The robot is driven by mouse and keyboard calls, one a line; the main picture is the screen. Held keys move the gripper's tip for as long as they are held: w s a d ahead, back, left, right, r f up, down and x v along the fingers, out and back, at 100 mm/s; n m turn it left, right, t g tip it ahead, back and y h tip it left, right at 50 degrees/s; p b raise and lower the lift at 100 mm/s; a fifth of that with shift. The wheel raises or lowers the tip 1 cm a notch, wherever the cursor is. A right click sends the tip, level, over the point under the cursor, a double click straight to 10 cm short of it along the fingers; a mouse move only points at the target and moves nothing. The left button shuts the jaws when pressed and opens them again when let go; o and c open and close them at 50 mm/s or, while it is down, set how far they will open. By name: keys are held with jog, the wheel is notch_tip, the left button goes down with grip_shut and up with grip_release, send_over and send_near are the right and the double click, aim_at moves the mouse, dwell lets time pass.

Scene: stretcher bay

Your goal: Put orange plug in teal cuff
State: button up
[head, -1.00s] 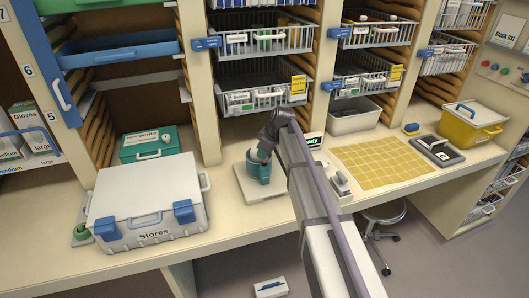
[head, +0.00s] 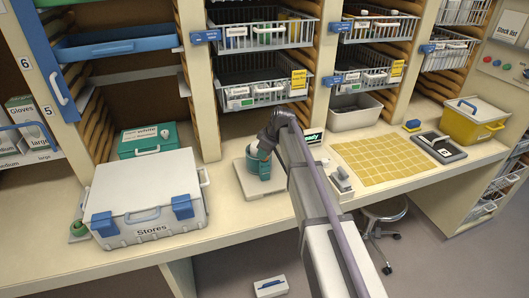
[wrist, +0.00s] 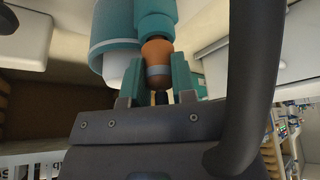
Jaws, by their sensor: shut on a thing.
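My gripper (wrist: 157,88) is shut on the orange plug (wrist: 157,52), which has a grey band and a brown lower part between the teal-sided fingers. The plug's far end meets a narrow teal cylinder (wrist: 156,14), apparently part of the teal cuff; I cannot tell how deep it sits. Beside it is a wide teal ring (wrist: 112,30) with a white part under it. In the head view the teal cuff (head: 262,184) stands on a white base plate on the counter. My gripper (head: 262,156) is at its top, and the plug is hidden there.
A white Stores box (head: 145,205) and a green case (head: 150,139) stand on the left. A small grey device (head: 341,180) and a yellow grid mat (head: 385,160) lie to the right. Wire baskets (head: 262,92) hang behind. The counter's front edge is close.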

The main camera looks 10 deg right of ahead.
jog(key=shift+f, duration=0.25)
jog(key=o, duration=1)
jog(key=shift+r, duration=0.1)
jog(key=p+v, duration=0.9)
jog(key=v, duration=0.1)
jog(key=s+a+f+m+g+h+b, duration=0.1)
jog(key=s+f+m+b, duration=0.2)
jog(key=s, duration=0.7)
jog(key=s+a+f+m+g+h+b, duration=0.1)
jog(key=s+f+m+b, duration=0.2)
jog(key=s, duration=0.7)
jog(key=s+a+f+m+h+b, duration=0.1)
jog(key=s+f+m+b, duration=0.2)
jog(key=s, duration=0.7)
jog(key=shift+f+m+g, duration=0.4)
jog(key=shift+f+m, duration=0.3)
